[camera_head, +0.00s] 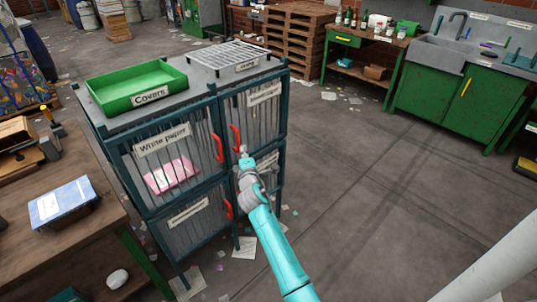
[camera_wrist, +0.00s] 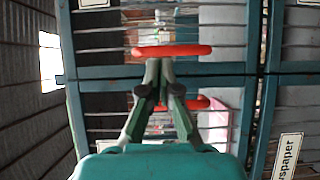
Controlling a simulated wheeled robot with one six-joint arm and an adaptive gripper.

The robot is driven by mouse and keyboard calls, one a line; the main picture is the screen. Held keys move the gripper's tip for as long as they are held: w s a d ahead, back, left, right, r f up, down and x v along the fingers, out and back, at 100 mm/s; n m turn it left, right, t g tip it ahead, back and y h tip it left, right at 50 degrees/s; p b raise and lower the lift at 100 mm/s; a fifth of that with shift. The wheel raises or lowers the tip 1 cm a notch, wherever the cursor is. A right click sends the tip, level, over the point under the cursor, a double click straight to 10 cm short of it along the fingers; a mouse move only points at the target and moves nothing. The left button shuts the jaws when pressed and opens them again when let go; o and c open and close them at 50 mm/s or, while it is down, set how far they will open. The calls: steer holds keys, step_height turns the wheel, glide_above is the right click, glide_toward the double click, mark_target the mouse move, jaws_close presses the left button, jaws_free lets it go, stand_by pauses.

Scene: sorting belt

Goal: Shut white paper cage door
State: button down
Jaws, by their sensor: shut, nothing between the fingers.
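The white paper cage door (camera_head: 163,140) is the upper left door of a dark teal barred cage, with a "White paper" label. It looks about flush with the cage front; a small gap cannot be ruled out. Its red handle (camera_head: 218,148) stands at its right edge. A pink sheet or pack (camera_head: 171,176) shows behind the bars. My gripper (camera_head: 244,152) is shut and empty, just right of that handle, near the upper right door's red handle (camera_head: 236,138). In the wrist view, my closed fingertips (camera_wrist: 160,62) overlap one red handle (camera_wrist: 172,50); contact cannot be told.
A green "Covers" tray (camera_head: 137,88) and a wire rack (camera_head: 230,54) lie on the cage top. A lower red handle (camera_head: 228,209) sits below. A wooden workbench (camera_head: 70,245) stands close at the left. The floor (camera_head: 375,180) to the right is largely clear.

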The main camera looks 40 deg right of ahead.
steer(key=s+d, duration=0.6)
stand_by(0.3)
steer(key=s+a+f+m+y, duration=0.3)
steer(key=s+a+f, duration=0.3)
steer(key=s+a, duration=0.65)
steer(key=s+a+f+m+y, duration=0.2)
steer(key=s+a+f, duration=0.5)
steer(key=s+a, duration=0.5)
steer(key=s+a+r+m+y, duration=0.1)
steer(key=s+a+r+m, duration=0.1)
steer(key=s, duration=0.7)
steer(key=s+a+r+m+y, duration=0.1)
steer(key=s+a+r, duration=0.3)
steer(key=s, duration=0.5)
steer(key=s+a+r+m+y, duration=0.2)
steer(key=s+r, duration=0.3)
steer(key=s, duration=0.4)
steer(key=shift+s+a+r+m+g, duration=0.35)
steer(key=shift+a+m, duration=0.25)
steer(key=shift+m, duration=0.3)
